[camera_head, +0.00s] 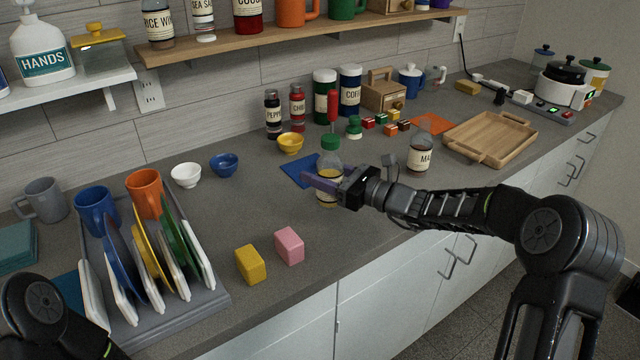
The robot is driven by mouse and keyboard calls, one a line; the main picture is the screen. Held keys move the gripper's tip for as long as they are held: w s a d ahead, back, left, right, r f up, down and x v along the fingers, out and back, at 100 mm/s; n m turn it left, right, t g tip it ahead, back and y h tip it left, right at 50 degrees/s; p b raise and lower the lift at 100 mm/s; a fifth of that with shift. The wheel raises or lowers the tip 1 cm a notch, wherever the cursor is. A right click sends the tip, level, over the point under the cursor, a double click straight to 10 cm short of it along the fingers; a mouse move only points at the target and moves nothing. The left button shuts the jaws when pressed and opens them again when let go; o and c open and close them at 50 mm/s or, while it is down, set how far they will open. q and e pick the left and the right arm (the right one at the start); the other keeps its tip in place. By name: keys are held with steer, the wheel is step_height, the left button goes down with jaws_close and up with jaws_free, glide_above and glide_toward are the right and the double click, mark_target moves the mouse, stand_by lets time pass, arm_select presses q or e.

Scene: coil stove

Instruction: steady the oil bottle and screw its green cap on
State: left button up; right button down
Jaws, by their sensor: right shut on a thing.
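The oil bottle (329,158) is clear with yellow oil low in it. It stands upright on the grey counter. Its green cap (330,142) sits on top of the neck; I cannot tell how tightly. My right gripper (322,184) reaches in from the right and is shut on the bottle at mid-height, its fingers hiding part of the body. Part of my left arm shows at the bottom left corner, but its gripper is out of view.
A blue mat (298,171) lies beside the bottle. A yellow bowl (290,143) and a labelled bottle (420,150) stand nearby. A yellow block (250,264), pink block (289,245) and dish rack (205,312) are in front left. Counter between blocks and bottle is clear.

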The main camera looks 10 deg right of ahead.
step_height(320, 180, down, 3)
steer(key=shift+f, duration=0.2)
steer(key=shift+f, duration=0.2)
steer(key=c, duration=0.6)
jaws_free()
steer(key=shift+r, duration=0.2)
steer(key=shift+s+d, duration=0.1)
steer(key=b+v, duration=0.1)
steer(key=v, duration=1)
steer(key=shift+s+d, duration=0.25)
steer(key=shift+s, duration=0.05)
